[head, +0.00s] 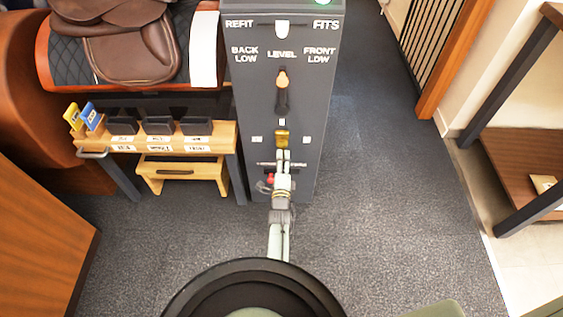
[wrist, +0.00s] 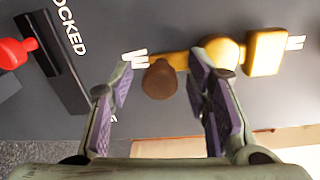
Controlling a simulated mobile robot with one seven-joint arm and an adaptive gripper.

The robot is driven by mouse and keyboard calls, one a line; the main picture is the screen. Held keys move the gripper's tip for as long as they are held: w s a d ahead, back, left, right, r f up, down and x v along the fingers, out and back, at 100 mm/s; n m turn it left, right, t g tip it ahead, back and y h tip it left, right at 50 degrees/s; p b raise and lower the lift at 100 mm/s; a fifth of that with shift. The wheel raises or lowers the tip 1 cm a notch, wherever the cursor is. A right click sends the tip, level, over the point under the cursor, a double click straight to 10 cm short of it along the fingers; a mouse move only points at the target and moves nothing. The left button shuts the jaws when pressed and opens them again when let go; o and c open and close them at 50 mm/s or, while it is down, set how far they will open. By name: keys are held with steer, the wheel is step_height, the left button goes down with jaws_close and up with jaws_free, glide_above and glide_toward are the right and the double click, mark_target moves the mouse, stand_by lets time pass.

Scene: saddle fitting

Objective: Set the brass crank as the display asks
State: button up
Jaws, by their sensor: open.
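The brass crank (head: 282,138) is on the front of the dark grey display post (head: 245,110). In the wrist view its brass arm and hub (wrist: 222,50) show with a brass block (wrist: 265,52) at one end and a brown knob (wrist: 160,79) at the other. My gripper (wrist: 162,88) is open, its two purple-padded fingers on either side of the brown knob in the picture. I cannot tell whether the knob is in depth between them. The display reads REFIT and FITS at top, with a white marker (head: 282,30) between.
A red knob (wrist: 12,52) sits by a dark slot marked LOCKED, left of the crank in the wrist view. A wooden bench (head: 88,146) with dark blocks and a brown saddle (head: 130,50) stand left of the post. Carpet right of the post is clear.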

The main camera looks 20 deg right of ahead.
steer(key=v, duration=0.7)
steer(key=shift+s, duration=0.25)
steer(key=shift+a, duration=0.1)
